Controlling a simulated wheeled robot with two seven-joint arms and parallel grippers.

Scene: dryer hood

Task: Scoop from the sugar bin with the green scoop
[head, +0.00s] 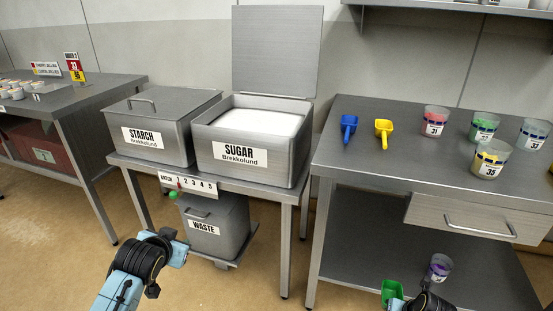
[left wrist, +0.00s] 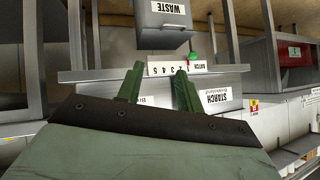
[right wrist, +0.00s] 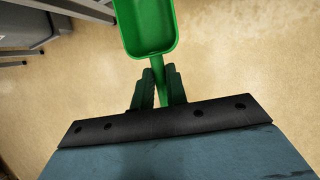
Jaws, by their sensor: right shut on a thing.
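The sugar bin (head: 246,150) is a grey metal box with its lid raised, full of white sugar (head: 262,122). The green scoop (head: 391,291) is at the bottom of the head view. My right gripper (right wrist: 159,92) is shut on its handle; the empty green bowl (right wrist: 148,26) points away from the fingers. The scoop is in front of the right-hand table, well right of and nearer than the bin. My left gripper (head: 176,250) is in front of the bin table, empty. Its fingers (left wrist: 158,85) stand apart in the left wrist view.
A closed starch bin (head: 158,135) stands left of the sugar bin, and a waste bin (head: 216,228) sits below. The right table holds a blue scoop (head: 348,126), a yellow scoop (head: 383,131) and several cups (head: 491,158). A purple cup (head: 438,267) is on its lower shelf.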

